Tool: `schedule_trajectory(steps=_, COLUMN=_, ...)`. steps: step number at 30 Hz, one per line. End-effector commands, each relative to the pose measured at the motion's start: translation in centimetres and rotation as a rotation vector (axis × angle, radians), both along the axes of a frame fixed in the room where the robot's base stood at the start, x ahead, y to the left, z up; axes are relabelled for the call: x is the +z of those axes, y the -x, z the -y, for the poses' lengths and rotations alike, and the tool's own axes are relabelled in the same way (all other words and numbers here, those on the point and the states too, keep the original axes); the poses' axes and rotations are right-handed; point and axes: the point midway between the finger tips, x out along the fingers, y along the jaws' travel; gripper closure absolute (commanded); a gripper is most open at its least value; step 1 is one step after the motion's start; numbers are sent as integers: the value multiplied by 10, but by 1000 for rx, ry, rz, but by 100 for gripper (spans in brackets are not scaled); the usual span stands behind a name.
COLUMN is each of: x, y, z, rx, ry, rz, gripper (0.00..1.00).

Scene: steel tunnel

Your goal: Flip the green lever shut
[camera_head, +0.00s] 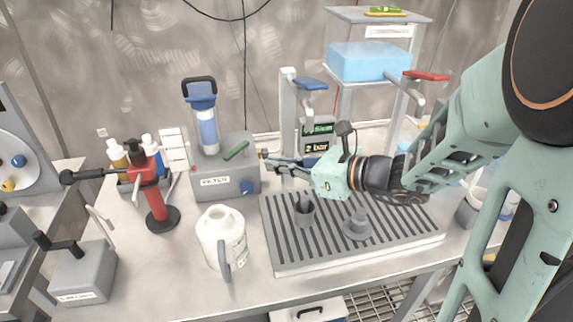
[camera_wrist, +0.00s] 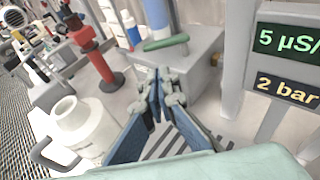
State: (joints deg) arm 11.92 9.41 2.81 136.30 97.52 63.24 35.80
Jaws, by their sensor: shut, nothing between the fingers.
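The green lever (camera_head: 236,150) sits on top of the grey filter box (camera_head: 222,185), beside the blue filter cartridge. It lies slanted, its right end higher in the head view. In the wrist view the green lever (camera_wrist: 165,42) runs across just beyond my fingertips. My gripper (camera_head: 264,154) is shut and empty, to the right of the lever and pointing left towards it. In the wrist view its blue fingers (camera_wrist: 163,75) meet at the tips. Whether the tips touch the lever cannot be told, but a small gap seems to show.
A white jug (camera_head: 222,240) stands in front of the filter box. A red stand (camera_head: 152,190) is to the left. A slotted drain tray (camera_head: 285,257) lies under my arm. A post with a blue handle (camera_head: 310,84) rises behind my gripper. Bare bench shows at the front left.

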Motion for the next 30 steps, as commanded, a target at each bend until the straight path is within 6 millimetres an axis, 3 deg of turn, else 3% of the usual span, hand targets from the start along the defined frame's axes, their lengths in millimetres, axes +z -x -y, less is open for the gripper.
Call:
schedule_trajectory(steps=7, x=-18, y=-25, z=-45, rx=4, ry=-1, rz=-2, gripper=100)
schedule_trajectory(steps=13, x=-16, y=-40, z=-67, rx=2, ry=2, rz=1, gripper=100)
schedule_trajectory(steps=30, x=-15, y=-45, z=-75, rx=-1, ry=1, rz=0, gripper=100)
